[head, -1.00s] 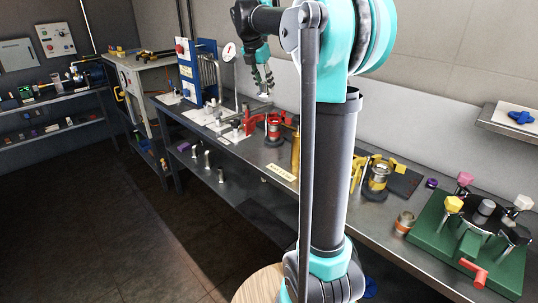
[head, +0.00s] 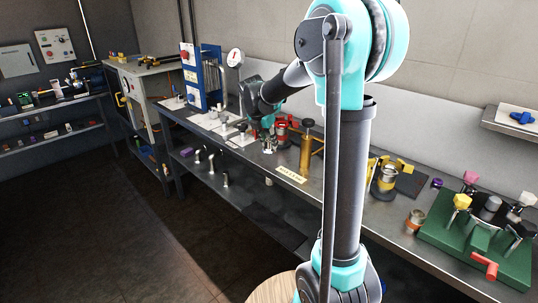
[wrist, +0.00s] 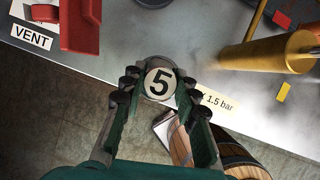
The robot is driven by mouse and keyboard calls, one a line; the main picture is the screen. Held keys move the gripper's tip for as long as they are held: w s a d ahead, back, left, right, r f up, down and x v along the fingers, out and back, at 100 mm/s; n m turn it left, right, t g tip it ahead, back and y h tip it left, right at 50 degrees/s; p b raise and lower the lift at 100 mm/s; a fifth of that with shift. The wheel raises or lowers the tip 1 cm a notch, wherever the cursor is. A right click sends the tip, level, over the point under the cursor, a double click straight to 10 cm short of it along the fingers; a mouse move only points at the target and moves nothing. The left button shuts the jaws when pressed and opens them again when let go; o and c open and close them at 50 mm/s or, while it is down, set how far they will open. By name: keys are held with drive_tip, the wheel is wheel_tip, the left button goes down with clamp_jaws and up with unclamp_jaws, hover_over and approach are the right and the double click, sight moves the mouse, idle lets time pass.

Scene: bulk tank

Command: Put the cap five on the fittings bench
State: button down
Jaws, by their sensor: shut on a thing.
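The cap five (wrist: 160,83) is a round, pale disc with a black 5 on its top face. It sits between the fingers of my gripper (wrist: 160,78), which are shut on it from both sides. In the head view my gripper (head: 268,144) is low over the long steel bench (head: 395,226), left of a yellow-brass post. In the wrist view the cap overlaps the front edge of the bench top (wrist: 222,75). I cannot tell whether the cap touches the bench.
A red clamp (head: 283,128) and the yellow-brass post (head: 306,150) stand close to my gripper. A "1.5 bar" label (wrist: 218,102) lies near the edge. A green block with coloured knobs (head: 478,243) stands at the right. Lower shelves run under the bench.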

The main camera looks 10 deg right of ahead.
sight(267, 150)
drive_tip(key=shift+f, duration=2.85)
drive_tip(key=shift+f, duration=0.15)
drive_tip(key=c, duration=1.2)
unclamp_jaws()
drive_tip(key=shift+o, duration=0.2)
drive_tip(key=v, duration=1.2)
drive_tip(key=s+d+f+m+y, duration=0.1)
drive_tip(key=s+d+f+m, duration=0.1)
drive_tip(key=s+f+m, duration=0.4)
drive_tip(key=s+d+f+m+y, duration=0.1)
drive_tip(key=s+d+f+m, duration=0.2)
drive_tip(key=s+m, duration=0.9)
drive_tip(key=s+d+f+m+y, duration=0.1)
drive_tip(key=s+d+f+m, duration=0.1)
drive_tip(key=s+f+m, duration=0.7)
drive_tip(key=shift+d+f+t, duration=0.15)
drive_tip(key=shift+d+t, duration=0.05)
drive_tip(key=shift+t, duration=0.2)
